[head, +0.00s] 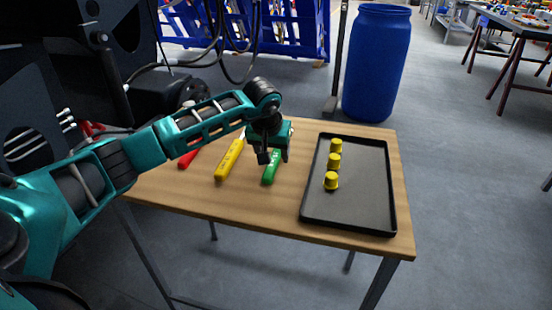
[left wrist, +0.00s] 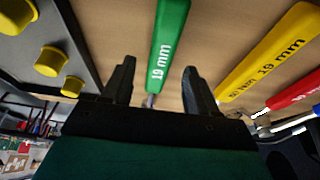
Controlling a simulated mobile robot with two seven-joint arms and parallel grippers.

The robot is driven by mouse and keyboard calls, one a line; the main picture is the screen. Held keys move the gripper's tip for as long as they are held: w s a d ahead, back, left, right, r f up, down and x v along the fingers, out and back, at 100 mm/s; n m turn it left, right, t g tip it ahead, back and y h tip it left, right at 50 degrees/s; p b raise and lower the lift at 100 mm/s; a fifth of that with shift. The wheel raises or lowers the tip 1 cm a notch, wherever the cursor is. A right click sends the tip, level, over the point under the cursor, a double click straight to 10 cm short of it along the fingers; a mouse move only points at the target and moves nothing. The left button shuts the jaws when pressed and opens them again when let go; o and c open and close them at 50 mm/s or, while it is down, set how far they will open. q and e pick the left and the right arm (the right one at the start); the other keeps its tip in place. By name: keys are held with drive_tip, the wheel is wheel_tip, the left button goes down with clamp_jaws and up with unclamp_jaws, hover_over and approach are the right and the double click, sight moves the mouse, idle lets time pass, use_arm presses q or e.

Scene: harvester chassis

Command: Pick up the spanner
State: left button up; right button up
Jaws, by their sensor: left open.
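Tools with red (head: 188,158), yellow (head: 229,160) and green (head: 270,172) handles lie side by side on a wooden table. In the left wrist view, the green handle (left wrist: 168,45) reads "19 mm", and a bit of metal shows at its lower end. The yellow handle (left wrist: 268,55) also reads "19 mm". I cannot tell which tool is the spanner; their metal ends are mostly hidden. My left gripper (head: 273,157) is open above the green tool. Its fingers (left wrist: 158,67) stand apart on either side of the green handle's line, holding nothing. My right gripper is not in view.
A black tray (head: 365,205) with three yellow knobs (head: 331,181) lies on the right of the wooden table (head: 240,205). A blue barrel (head: 376,65) stands behind it. Dark machinery and hanging cables are at the left. The table's front strip is clear.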

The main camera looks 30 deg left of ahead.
use_arm(q)
drive_tip(key=shift+x, duration=1.25)
drive_tip(key=shift+c, duration=0.3)
drive_tip(key=shift+f, duration=0.1)
clamp_jaws()
